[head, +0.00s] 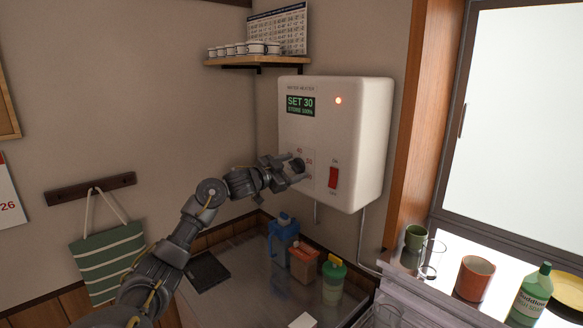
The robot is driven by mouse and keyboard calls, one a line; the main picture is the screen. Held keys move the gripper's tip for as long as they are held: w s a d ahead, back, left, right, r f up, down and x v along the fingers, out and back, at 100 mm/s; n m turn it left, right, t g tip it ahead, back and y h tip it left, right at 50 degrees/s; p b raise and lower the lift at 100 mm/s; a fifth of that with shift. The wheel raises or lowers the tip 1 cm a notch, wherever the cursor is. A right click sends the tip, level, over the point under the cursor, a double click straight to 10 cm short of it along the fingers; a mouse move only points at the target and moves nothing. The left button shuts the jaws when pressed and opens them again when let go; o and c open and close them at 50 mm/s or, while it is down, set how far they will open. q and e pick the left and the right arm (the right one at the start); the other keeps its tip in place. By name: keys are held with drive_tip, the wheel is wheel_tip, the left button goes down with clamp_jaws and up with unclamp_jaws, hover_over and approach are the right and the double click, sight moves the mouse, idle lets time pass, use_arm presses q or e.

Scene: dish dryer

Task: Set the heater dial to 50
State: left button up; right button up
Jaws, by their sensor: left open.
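The white water heater (360,130) hangs on the wall. Its green display (300,105) reads SET 30, with a smaller line under it that is hard to read. An orange lamp (338,100) glows at its upper right. A red switch (333,177) sits low on the front, between small labels. My left gripper (300,168) is at the lower left of the heater's front, its open fingers around the dark dial (298,165). The fingers partly hide the dial, and I cannot tell whether they touch it. My right gripper is not in view.
A shelf (255,61) with white cups is above. Cups and a green bottle (533,291) stand on the windowsill at right.

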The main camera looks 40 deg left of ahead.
use_arm(q)
drive_tip(key=shift+s, duration=0.1)
drive_tip(key=c, duration=1)
